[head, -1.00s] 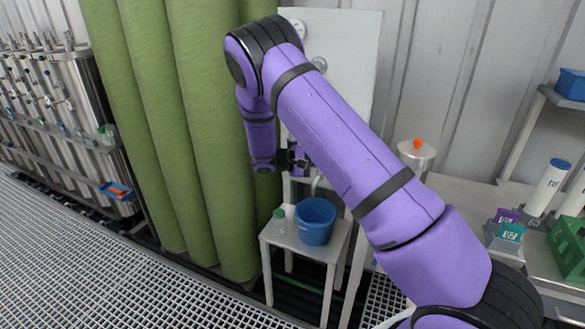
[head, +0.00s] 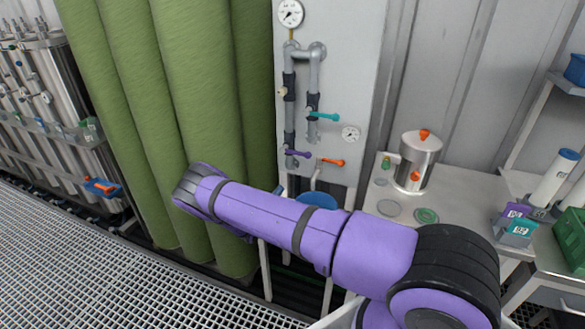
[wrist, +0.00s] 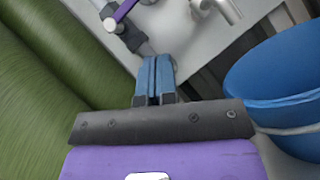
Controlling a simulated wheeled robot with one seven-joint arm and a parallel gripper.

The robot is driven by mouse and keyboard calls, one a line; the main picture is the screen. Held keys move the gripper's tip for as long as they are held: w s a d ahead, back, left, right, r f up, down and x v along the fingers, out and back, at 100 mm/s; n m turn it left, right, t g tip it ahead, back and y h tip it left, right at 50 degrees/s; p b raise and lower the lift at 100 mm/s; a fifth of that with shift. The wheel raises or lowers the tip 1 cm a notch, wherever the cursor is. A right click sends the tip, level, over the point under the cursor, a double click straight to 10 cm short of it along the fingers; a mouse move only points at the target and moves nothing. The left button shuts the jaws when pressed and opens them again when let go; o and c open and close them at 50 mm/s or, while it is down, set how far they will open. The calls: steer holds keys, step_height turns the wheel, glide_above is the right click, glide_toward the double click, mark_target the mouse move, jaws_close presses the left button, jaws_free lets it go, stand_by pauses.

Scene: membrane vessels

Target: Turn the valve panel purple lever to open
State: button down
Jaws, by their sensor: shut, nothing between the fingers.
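The purple lever (head: 298,153) is on the lower left pipe of the white valve panel (head: 352,75). Its handle sticks out to the right, nearly level, across the upright pipe. In the wrist view the purple lever (wrist: 124,11) shows at the top edge, partly cut off, on a grey pipe fitting. My gripper (wrist: 155,62) has its blue fingers shut together and empty. The fingertips point toward the panel, below the lever in that view and apart from it. In the head view my arm hides most of the gripper.
A teal lever (head: 324,116) and an orange lever (head: 332,161) sit close to the purple one. A blue bucket (wrist: 283,75) stands close on the gripper's right. Tall green rolls (head: 190,110) stand left of the panel. A steel canister (head: 417,160) is on the right table.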

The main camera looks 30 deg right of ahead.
mark_target(296, 153)
steer(key=s+r+x, duration=0.1)
steer(key=r+x, duration=0.1)
steer(key=x, duration=1)
steer(key=shift+s, duration=0.35)
steer(key=shift+d+r, duration=0.1)
steer(key=shift+r, duration=0.05)
steer(key=shift+r, duration=0.1)
